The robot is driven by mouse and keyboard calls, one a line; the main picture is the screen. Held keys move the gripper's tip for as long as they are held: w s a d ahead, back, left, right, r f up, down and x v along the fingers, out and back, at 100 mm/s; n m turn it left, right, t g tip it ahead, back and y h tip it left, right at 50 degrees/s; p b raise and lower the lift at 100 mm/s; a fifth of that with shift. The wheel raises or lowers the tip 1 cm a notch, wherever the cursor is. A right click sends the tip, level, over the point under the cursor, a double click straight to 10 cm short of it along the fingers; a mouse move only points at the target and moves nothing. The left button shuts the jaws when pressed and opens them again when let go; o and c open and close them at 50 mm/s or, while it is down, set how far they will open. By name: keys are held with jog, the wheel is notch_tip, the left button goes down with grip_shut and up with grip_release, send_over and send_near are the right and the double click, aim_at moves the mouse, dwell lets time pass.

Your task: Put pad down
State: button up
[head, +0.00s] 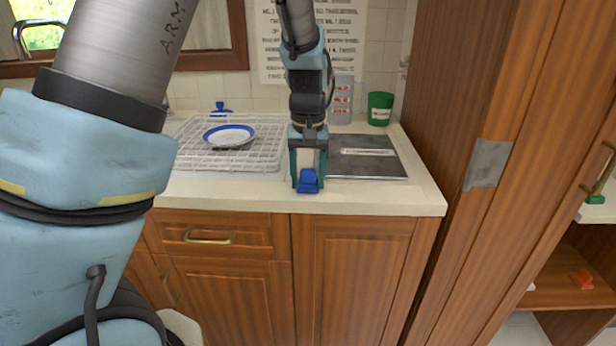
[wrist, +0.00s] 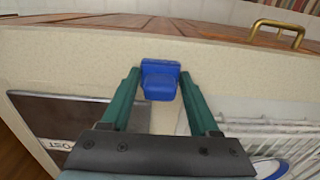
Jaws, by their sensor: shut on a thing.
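The pad (head: 308,183) is a small blue block between the green fingers of my gripper (head: 308,178). The gripper points down over the front part of the light countertop (head: 235,197), between the dish rack and the dark board. In the wrist view, the blue pad (wrist: 160,82) sits between the two fingertips of my gripper (wrist: 159,88), near the counter's front edge. My gripper is shut on the pad. Whether the pad's underside touches the counter cannot be told.
A white wire dish rack (head: 185,150) with a blue-rimmed plate (head: 229,135) stands to the left. A dark flat board (head: 366,160) lies to the right. Behind are a green container (head: 380,108) and grey stacked jars (head: 342,100). A tall wooden cabinet (head: 480,90) rises at right.

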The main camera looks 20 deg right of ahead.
aim_at(308, 170)
jog(key=o, duration=1.4)
jog(key=shift+f, duration=0.1)
jog(key=shift+o, duration=0.2)
notch_tip(308, 170, up, 12)
jog(key=b, duration=0.1)
jog(key=w+a+f+n, duration=0.1)
jog(key=a+f, duration=0.1)
jog(key=a, duration=0.6)
jog(key=w+a+f+n, duration=0.1)
jog(key=a+f, duration=0.2)
jog(key=a, duration=0.5)
jog(key=s+a+f+n, duration=0.1)
jog(key=s+a+f, duration=0.1)
jog(key=a, duration=0.5)
jog(key=s+a+f+t, duration=0.1)
jog(key=s+a+f, duration=0.2)
jog(key=a, duration=0.4)
jog(key=shift+s+n+t, duration=0.3)
jog(key=shift+s+n, duration=0.1)
jog(key=shift+s, duration=0.1)
jog(key=shift+a, duration=0.1)
